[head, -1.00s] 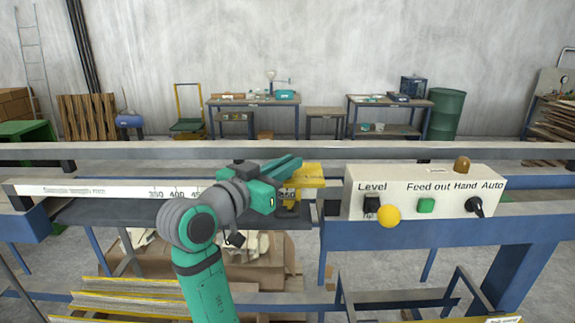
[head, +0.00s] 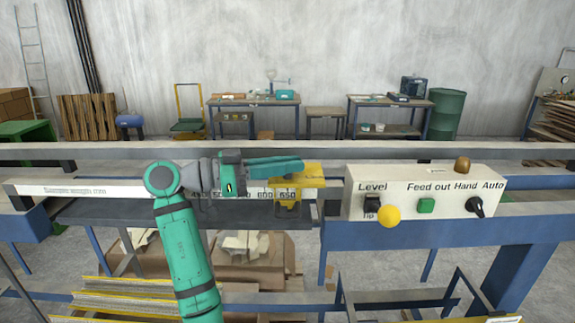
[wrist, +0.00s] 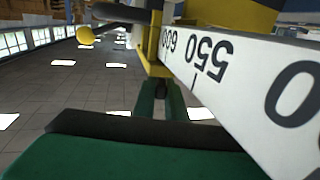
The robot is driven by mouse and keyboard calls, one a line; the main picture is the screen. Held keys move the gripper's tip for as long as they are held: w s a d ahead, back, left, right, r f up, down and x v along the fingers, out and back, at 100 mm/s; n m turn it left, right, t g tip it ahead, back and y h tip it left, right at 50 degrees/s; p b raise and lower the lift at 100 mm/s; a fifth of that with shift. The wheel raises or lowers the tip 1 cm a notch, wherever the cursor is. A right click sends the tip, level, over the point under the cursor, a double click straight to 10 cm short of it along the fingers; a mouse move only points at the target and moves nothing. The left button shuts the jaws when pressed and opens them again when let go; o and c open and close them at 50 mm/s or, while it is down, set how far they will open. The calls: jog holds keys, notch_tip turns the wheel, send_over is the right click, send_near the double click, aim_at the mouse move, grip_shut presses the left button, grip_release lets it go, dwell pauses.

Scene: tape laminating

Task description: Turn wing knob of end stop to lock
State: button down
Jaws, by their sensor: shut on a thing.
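The yellow end stop (head: 312,181) sits on the white ruler rail near the 650 mark, left of the control box. In the wrist view its yellow bracket (wrist: 152,48) wraps the ruler edge. My gripper (head: 301,165) reaches in from the left, with its green fingers lying nearly level at the end stop's upper left. In the wrist view my gripper (wrist: 160,84) is closed on a small dark part just below the bracket, which looks like the wing knob. The fingers largely hide it, so its turn angle is unclear. The knob cannot be made out in the head view.
The white ruler (head: 90,189) runs left along the blue frame. A control box (head: 432,187) with a yellow ball (head: 389,216), a green button and switches stands just right of the end stop. A grey rail (head: 440,151) crosses behind.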

dwell(0.4)
jog(key=c, duration=1.8)
grip_release()
jog(key=v, duration=1)
jog(key=shift+a, duration=0.35)
jog(key=shift+o, duration=0.6)
